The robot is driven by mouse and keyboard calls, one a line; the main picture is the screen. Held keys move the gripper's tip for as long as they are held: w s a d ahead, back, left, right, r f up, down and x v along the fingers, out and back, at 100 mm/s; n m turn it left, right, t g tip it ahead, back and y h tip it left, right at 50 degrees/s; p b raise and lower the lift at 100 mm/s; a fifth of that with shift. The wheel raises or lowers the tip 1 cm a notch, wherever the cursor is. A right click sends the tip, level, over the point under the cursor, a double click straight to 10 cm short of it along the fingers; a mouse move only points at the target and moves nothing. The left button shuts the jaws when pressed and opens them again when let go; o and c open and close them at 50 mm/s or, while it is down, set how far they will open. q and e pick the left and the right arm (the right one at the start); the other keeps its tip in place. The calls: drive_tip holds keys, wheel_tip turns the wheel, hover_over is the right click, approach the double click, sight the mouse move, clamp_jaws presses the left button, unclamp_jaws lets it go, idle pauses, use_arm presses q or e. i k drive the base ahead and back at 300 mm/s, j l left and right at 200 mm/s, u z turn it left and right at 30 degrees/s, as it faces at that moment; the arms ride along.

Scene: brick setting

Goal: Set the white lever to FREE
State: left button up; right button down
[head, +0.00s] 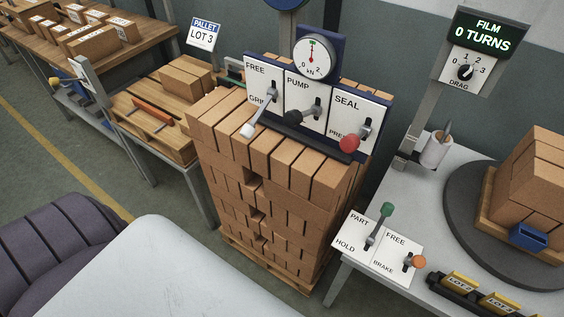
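The white lever (249,130) is on the left panel of the console behind the brick stack. Its white knob hangs down and to the left from its pivot, at the lower end of the panel near the partly covered word GRIP. The word FREE (255,68) is printed at the top of the same panel. Beside it are the PUMP panel with a black-knobbed lever (293,117) and the SEAL panel with a red-knobbed lever (349,143). Neither of my grippers shows in the head view.
A tall brick stack (262,210) on a pallet stands in front of the console. A round dial (315,56) rises above it. At right, a grey table (415,178) carries a green-knobbed PART/HOLD lever (386,211) and an orange-knobbed FREE/BRAKE lever (417,262).

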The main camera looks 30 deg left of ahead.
sight(248, 130)
drive_tip(key=k+j+u, duration=0.1)
drive_tip(key=j+u, duration=0.15)
drive_tip(key=u, duration=0.25)
drive_tip(key=j+u, duration=0.25)
drive_tip(key=u, duration=0.25)
